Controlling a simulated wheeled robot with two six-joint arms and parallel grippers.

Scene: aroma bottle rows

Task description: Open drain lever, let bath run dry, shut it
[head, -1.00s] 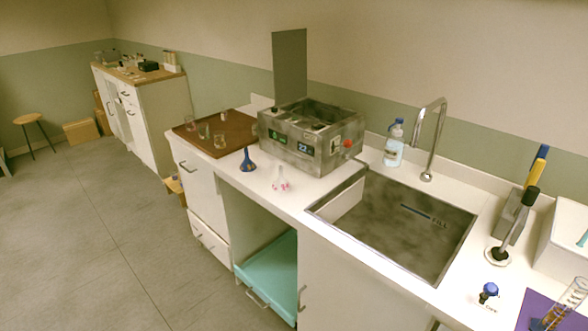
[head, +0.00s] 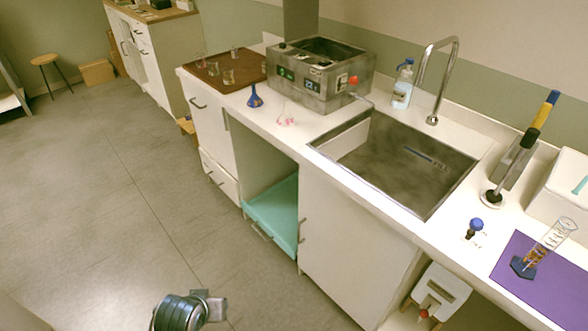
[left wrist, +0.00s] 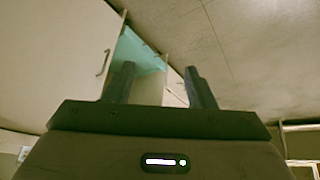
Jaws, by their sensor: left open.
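The bath (head: 315,95) is a grey, stained metal box with an open top and green and blue displays on its front. It stands on the white counter left of the sink in the head view. A red knob (head: 354,80), which looks like the drain lever, sits at its right front; I cannot tell its position. The water level inside is not clear. My left gripper (left wrist: 158,75) shows in the left wrist view, open and empty, with floor and cabinet fronts beyond its fingers. It is away from the bath. My right gripper is not in view.
The sink (head: 400,160) with a tall tap (head: 437,80) is right of the bath. A soap bottle (head: 402,85) stands behind it. A blue flask (head: 254,97) stands near the bath, left of pink-based glassware (head: 286,120).

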